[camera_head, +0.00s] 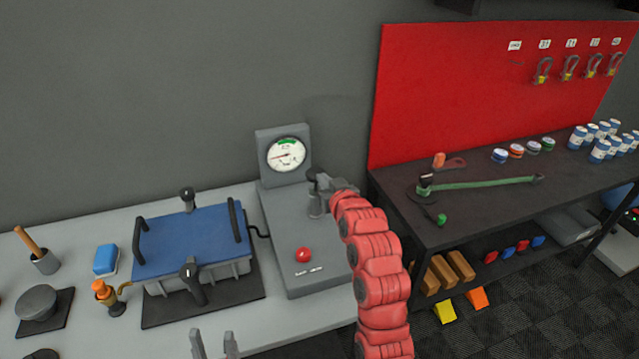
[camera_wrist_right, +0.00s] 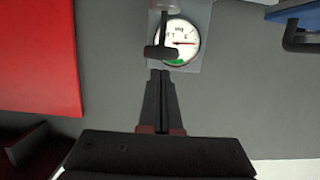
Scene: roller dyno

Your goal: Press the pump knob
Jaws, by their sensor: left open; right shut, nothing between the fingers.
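The grey pump unit (camera_head: 285,235) stands on the light bench, with a round dial gauge (camera_head: 286,154) at its back and a red button (camera_head: 304,254) on its top. A dark pump knob (camera_head: 312,174) sits on a short grey post at the unit's right side. The knob shows as a dark T shape before the gauge in the right wrist view (camera_wrist_right: 160,52). My right gripper (camera_head: 326,182) is shut and empty, its tips beside the knob; contact cannot be told. My left gripper (camera_head: 214,344) is open and empty at the bottom edge, low in the head view.
A blue-lidded box (camera_head: 192,240) with black handles and clamps stands left of the pump, joined by a black cable. A dark workbench (camera_head: 470,215) with tools stands right.

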